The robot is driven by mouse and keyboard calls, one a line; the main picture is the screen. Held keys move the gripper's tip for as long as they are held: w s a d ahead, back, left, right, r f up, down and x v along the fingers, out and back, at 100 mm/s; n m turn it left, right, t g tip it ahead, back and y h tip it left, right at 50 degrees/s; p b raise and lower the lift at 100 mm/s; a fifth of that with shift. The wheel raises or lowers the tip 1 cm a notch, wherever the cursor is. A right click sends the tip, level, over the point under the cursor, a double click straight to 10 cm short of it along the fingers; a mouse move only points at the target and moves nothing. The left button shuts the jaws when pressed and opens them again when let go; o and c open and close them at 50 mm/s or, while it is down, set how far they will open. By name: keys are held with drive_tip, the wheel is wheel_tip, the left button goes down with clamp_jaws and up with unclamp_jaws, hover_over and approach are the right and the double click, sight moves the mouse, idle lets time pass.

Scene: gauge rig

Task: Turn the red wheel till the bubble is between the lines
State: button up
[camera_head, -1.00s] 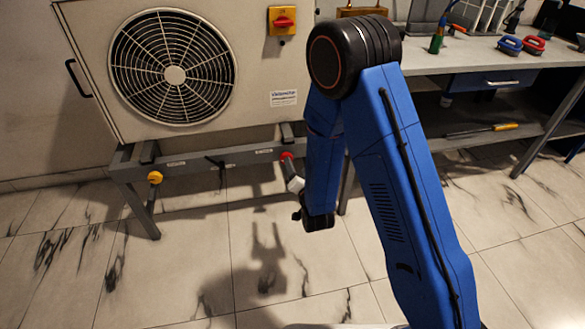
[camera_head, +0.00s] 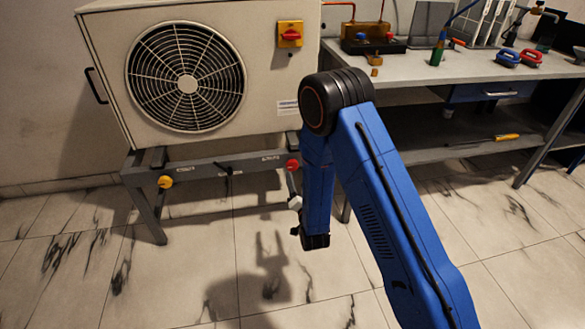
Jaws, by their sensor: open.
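The red wheel (camera_head: 292,165) is a small round knob at the right of the grey stand's front rail. My gripper (camera_head: 293,188) is mostly hidden behind my blue arm. A pale part and a narrow grey part of it show just below the red wheel; contact cannot be told. Its shadow on the floor shows two spread fingers, so it is open, with nothing seen held. I cannot make out the bubble or its lines.
A yellow knob (camera_head: 165,182) and a black handle (camera_head: 225,169) are on the same stand (camera_head: 195,172). A fan unit (camera_head: 105,60) with a red switch (camera_head: 290,34) sits above. A workbench (camera_head: 415,72) stands right. The floor in front is open.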

sight(293, 167)
drive_tip(key=x, duration=1)
drive_tip(key=shift+w, duration=0.2)
drive_tip(key=c, duration=1.1)
